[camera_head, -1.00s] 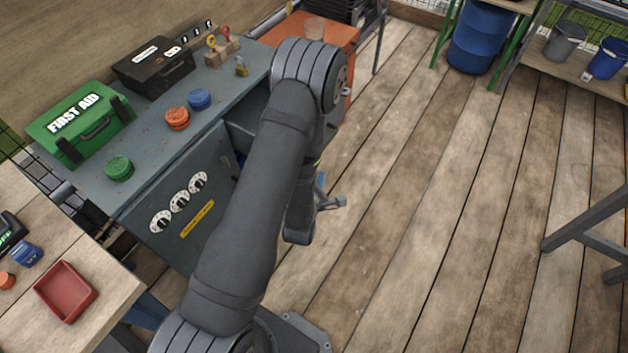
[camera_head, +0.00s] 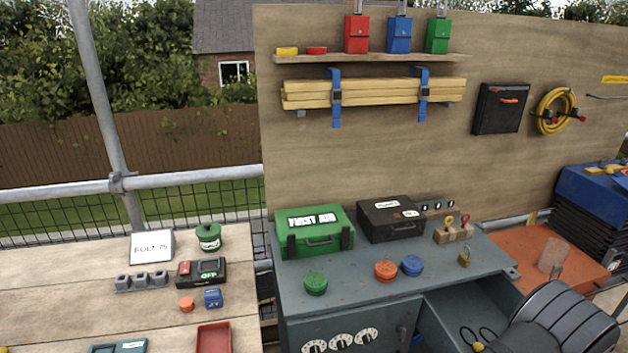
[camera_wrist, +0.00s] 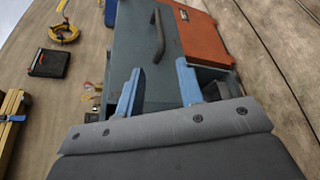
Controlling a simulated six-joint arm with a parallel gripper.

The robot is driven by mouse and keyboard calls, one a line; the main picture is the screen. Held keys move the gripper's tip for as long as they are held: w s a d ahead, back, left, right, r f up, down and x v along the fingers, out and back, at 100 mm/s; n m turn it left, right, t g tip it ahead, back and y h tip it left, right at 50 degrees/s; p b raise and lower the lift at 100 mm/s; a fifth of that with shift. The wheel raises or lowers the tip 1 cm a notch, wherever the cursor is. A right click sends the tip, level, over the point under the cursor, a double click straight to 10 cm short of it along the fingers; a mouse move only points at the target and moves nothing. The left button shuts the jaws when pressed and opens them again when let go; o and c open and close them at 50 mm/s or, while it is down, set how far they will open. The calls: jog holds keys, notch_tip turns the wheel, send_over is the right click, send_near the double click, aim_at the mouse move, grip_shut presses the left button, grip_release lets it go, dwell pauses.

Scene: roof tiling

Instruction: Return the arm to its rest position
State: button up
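My arm (camera_head: 560,322) shows at the lower right of the head view as a dark ribbed joint, in front of the orange table. My gripper is out of the head view. In the wrist view my gripper (camera_wrist: 158,88) shows two blue fingers, set well apart, with nothing between them. Beyond the fingers is a grey-blue surface with a dark bar handle (camera_wrist: 158,36). I cannot tell how far the fingers are from it.
The grey workbench (camera_head: 350,289) carries a green first aid box (camera_head: 335,240), a black case (camera_head: 378,232) and coloured round knobs. Its drawer (camera_head: 450,325) is open. An orange table (camera_head: 535,245) stands at right. A wooden table (camera_head: 60,290) with small items is at left.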

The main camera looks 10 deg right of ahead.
jog(key=x, duration=1.7)
jog(key=shift+w+d+f, duration=0.1)
jog(key=shift+w+f, duration=0.05)
jog(key=shift+w, duration=0.05)
jog(key=v, duration=1.6)
jog(key=shift+s, duration=0.2)
jog(key=shift+x, duration=7.9)
jog(key=shift+w+d, duration=0.1)
jog(key=shift+w, duration=0.4)
